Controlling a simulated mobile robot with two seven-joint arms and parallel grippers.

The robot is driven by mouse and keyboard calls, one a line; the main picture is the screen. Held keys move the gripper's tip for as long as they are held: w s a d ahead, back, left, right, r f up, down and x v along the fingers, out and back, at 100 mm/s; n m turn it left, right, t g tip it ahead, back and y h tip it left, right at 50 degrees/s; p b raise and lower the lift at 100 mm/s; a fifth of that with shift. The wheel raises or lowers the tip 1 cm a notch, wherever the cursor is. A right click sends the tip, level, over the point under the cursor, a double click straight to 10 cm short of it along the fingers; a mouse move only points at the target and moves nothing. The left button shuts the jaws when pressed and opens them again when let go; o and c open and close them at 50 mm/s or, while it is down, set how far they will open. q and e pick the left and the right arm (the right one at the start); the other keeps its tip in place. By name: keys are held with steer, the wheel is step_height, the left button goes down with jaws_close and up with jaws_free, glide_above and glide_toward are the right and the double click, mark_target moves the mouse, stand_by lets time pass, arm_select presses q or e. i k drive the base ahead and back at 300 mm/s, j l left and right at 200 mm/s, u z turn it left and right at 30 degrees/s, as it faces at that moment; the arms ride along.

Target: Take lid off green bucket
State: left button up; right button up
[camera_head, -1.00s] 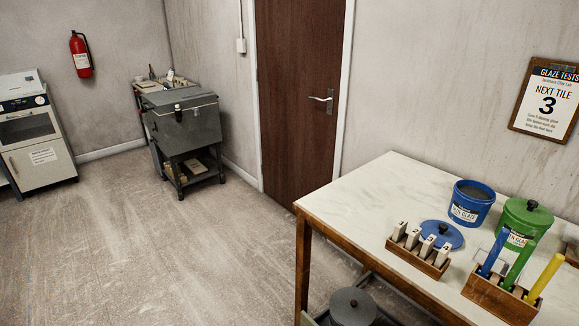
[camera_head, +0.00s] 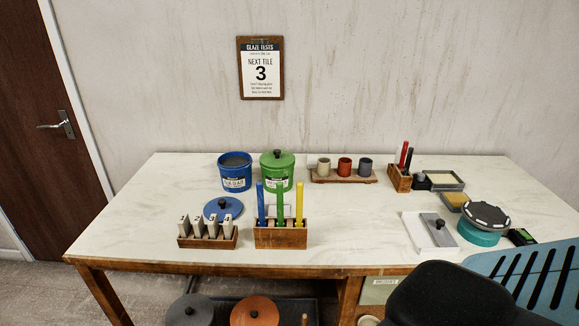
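The green bucket (camera_head: 271,178) stands upright near the back of the white-topped table, left of the middle. Its green lid (camera_head: 285,159) with a black knob sits on top of it. The blue bucket (camera_head: 235,180) stands just to its left, open, with dark glaze inside. The blue lid (camera_head: 219,212) with a black knob lies on the table in front of the blue bucket. Neither of my grippers shows in the view.
A wooden holder (camera_head: 281,237) with blue, green and yellow tools stands in front of the green bucket and partly hides it. A rack of numbered tiles (camera_head: 207,242) is left of it. Small cups (camera_head: 344,167) stand to the right. A black chair (camera_head: 448,297) blocks the front right.

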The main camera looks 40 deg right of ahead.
mark_target(277, 158)
steer(key=z, duration=1.15)
steer(key=l+u, duration=0.3)
steer(key=l, duration=0.1)
